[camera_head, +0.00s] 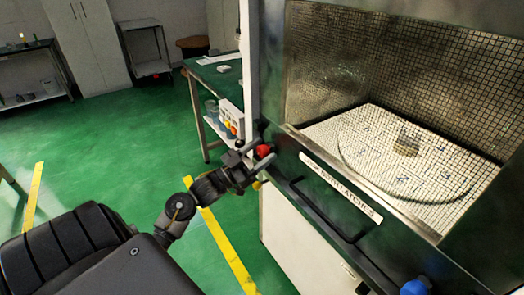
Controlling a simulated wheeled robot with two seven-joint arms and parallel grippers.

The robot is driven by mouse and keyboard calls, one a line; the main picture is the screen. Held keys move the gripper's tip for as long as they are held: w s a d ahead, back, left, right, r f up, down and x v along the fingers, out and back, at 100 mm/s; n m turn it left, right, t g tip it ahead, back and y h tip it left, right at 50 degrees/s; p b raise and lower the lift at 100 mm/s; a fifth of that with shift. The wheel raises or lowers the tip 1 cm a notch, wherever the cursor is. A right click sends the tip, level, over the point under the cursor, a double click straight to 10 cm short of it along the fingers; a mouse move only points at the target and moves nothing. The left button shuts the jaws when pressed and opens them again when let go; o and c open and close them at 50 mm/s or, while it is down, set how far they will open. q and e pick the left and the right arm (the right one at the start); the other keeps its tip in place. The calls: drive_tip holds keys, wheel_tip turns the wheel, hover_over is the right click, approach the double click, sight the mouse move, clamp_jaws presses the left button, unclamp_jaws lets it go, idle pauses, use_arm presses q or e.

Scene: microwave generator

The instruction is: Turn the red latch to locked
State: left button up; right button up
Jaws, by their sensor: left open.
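The red latch (264,151) is on the front frame of the microwave generator (300,135), at the lower left corner of its opening. My left gripper (264,163) is open at the red latch, with its fingers close around it. I cannot tell whether the fingers touch the latch. Part of the latch is hidden by the gripper, and its exact turn is too small to read. My right gripper is not in view.
A blue knob (416,286) sits at the lower right of the frame. A label plate (340,188) runs along the sill. The chamber holds a round turntable (400,180) with a small block on it. A green table (215,78) stands behind. Green floor is free at left.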

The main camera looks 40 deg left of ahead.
use_arm(q)
drive_tip(key=shift+w, duration=0.2)
drive_tip(key=shift+d, duration=0.15)
drive_tip(key=c, duration=1)
